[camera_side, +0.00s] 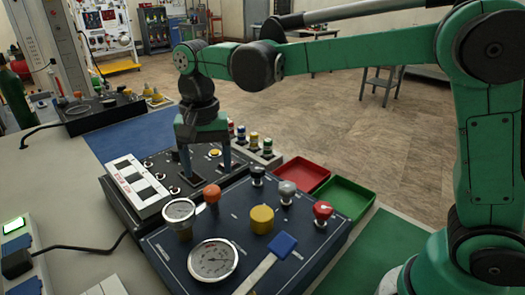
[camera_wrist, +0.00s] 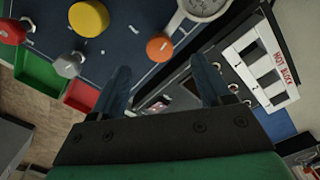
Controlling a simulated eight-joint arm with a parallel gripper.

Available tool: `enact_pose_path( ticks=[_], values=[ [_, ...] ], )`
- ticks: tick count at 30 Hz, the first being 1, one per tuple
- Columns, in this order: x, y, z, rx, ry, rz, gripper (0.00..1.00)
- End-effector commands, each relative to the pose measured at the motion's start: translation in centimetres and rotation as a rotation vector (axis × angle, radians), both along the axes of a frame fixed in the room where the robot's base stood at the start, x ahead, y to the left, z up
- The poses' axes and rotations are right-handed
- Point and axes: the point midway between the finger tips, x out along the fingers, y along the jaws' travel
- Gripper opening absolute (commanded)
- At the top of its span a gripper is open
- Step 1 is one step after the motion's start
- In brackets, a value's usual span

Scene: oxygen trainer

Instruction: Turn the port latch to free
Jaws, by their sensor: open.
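I cannot tell for sure which part is the port latch; no latch label is readable. My gripper (camera_side: 206,166) points down over the black panel (camera_side: 158,162) behind the blue panel, fingers apart and nothing visible between them. In the wrist view the two fingers of my gripper (camera_wrist: 160,72) are spread, with the black panel's small switches and knobs (camera_wrist: 233,87) beside the right finger. The side view does not show clearly whether the fingertips touch the panel. The blue panel (camera_side: 178,256) carries a yellow knob (camera_side: 262,219), an orange knob (camera_side: 211,193) and a red knob (camera_side: 322,212).
Two gauges (camera_side: 212,259) and a blue-ended flat bar (camera_side: 283,244) are at the blue panel's front. A white "HOT BLOCK" plate (camera_wrist: 262,66) borders the black panel. Red (camera_side: 304,173) and green (camera_side: 343,197) trays stand to the right. Several knobbed posts (camera_side: 254,139) stand behind.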

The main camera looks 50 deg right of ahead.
Motion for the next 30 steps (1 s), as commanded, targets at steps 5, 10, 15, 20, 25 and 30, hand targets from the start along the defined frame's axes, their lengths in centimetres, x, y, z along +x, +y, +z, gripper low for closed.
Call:
enact_pose_path(
  ticks=[5,10,15,20,25,30],
  values=[
    [0.0,0.0,-2.3,0.000,-0.001,0.001,0.71],
    [0.0,0.0,-4.3,0.001,-0.002,0.001,0.71],
    [-0.1,0.0,-5.0,0.001,-0.002,0.002,0.71],
    [0.0,-0.1,-5.0,0.000,-0.003,0.002,0.71],
    [0.0,-0.1,-5.0,0.000,-0.003,0.002,0.34],
    [0.0,-0.1,-5.0,0.000,-0.003,0.002,0.00]
  ],
)
